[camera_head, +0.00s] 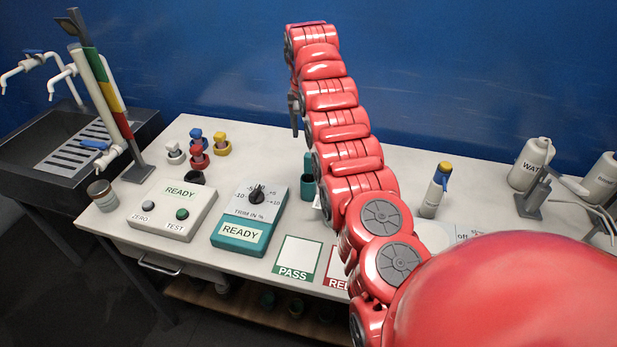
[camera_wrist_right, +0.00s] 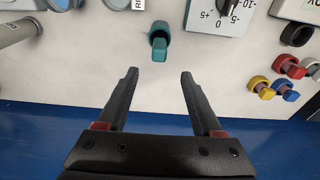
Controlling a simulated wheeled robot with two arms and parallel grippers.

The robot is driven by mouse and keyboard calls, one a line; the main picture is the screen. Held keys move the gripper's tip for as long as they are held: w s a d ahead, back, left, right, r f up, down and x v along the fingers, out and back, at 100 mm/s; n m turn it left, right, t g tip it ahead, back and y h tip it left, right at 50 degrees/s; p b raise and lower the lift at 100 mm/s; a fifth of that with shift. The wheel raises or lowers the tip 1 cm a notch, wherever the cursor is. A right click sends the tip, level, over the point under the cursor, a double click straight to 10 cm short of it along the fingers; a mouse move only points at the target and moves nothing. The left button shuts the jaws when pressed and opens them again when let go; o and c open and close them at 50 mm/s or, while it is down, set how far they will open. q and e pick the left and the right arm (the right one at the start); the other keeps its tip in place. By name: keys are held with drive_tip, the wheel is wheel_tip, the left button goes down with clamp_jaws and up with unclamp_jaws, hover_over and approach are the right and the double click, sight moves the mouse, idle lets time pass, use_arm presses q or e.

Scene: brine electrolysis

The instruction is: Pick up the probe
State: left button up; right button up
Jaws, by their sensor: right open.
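A teal upright piece, which looks like the probe (camera_head: 308,161), stands in a small teal holder (camera_head: 307,186) behind the trim meter and is partly hidden by my right arm. In the right wrist view the probe (camera_wrist_right: 159,49) and its ring-like holder (camera_wrist_right: 160,28) show just beyond my fingertips, centred between them. My right gripper (camera_wrist_right: 159,75) is open and empty, apart from the probe. In the head view only a dark part of the gripper (camera_head: 293,112) shows, above and behind the probe. My left gripper is not in view.
The teal trim meter (camera_head: 232,238) and grey ZERO/TEST box (camera_head: 160,214) stand left of the holder. Coloured stoppers (camera_head: 198,160) are further back. PASS card (camera_head: 297,259) lies in front. The blue wall (camera_head: 480,80) is behind.

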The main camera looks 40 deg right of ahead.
sight(308, 153)
drive_tip(key=f, duration=0.2)
drive_tip(key=f+p, duration=0.1)
drive_tip(key=f, duration=0.1)
drive_tip(key=f+p, duration=0.1)
drive_tip(key=f, duration=0.1)
drive_tip(key=shift+w+d+f, duration=0.15)
drive_tip(key=shift+d+f, duration=0.1)
drive_tip(key=shift+d, duration=0.05)
drive_tip(key=shift+w+f+p, duration=0.1)
drive_tip(key=shift+f+p, duration=0.15)
drive_tip(key=shift+p, duration=0.05)
drive_tip(key=shift+f+p, duration=0.35)
drive_tip(key=shift+p, duration=0.1)
wheel_tip(308, 153, down, 4)
drive_tip(key=shift+d+f+p, duration=0.1)
drive_tip(key=shift+d+p, duration=0.05)
drive_tip(key=shift+p, duration=1)
drive_tip(key=shift+f, duration=0.25)
drive_tip(key=shift+r, duration=0.1)
clamp_jaws()
